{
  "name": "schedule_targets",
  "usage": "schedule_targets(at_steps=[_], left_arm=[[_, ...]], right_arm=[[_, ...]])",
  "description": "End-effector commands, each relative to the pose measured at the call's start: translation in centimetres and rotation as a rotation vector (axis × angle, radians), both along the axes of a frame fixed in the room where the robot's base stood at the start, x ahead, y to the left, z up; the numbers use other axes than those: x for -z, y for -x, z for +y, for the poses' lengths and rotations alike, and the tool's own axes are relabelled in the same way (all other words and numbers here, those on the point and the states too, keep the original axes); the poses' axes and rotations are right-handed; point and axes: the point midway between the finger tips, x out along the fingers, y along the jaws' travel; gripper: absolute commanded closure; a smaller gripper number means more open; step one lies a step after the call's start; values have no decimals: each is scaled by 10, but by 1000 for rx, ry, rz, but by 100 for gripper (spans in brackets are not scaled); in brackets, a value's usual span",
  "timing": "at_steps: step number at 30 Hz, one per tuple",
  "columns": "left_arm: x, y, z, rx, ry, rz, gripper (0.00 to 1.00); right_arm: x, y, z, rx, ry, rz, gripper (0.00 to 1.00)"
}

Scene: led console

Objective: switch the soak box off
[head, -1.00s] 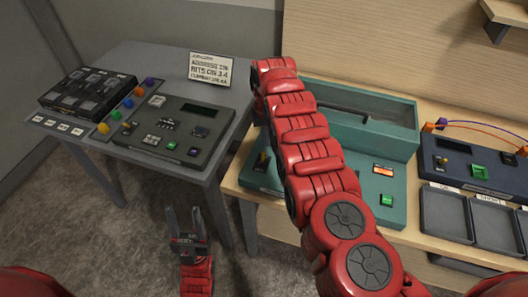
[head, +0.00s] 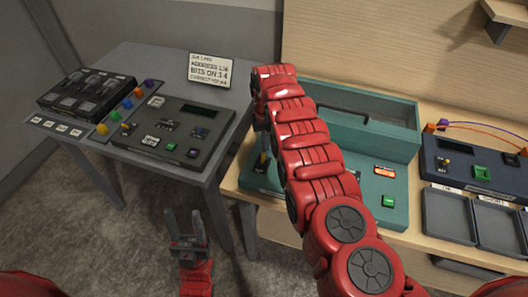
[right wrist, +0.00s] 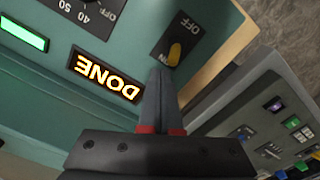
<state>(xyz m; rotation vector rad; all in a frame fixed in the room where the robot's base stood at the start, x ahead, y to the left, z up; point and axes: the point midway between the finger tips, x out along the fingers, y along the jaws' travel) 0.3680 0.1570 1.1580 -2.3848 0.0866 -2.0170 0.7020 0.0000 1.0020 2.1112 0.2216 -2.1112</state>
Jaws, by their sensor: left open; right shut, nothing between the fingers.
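In the right wrist view, the toggle's yellow lever (right wrist: 175,53) lies toward the end away from the OFF label (right wrist: 187,22). A lit DONE sign (right wrist: 104,75) glows beside it. My right gripper (right wrist: 161,72) is shut and empty, its tips close to the lever; contact is unclear. In the head view it is mostly hidden. My left gripper (head: 184,225) is open and empty above the floor.
A dark blue unit (head: 470,165) and trays (head: 447,214) are right of the soak box.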

Motion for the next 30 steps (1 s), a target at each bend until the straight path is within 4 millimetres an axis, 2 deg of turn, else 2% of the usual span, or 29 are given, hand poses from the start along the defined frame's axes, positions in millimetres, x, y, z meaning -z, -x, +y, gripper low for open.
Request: schedule_targets(at_steps=[30], left_arm=[[-32,0,0,0,0,0,50]], right_arm=[[-1,9,5,-1,-3,4,100]])
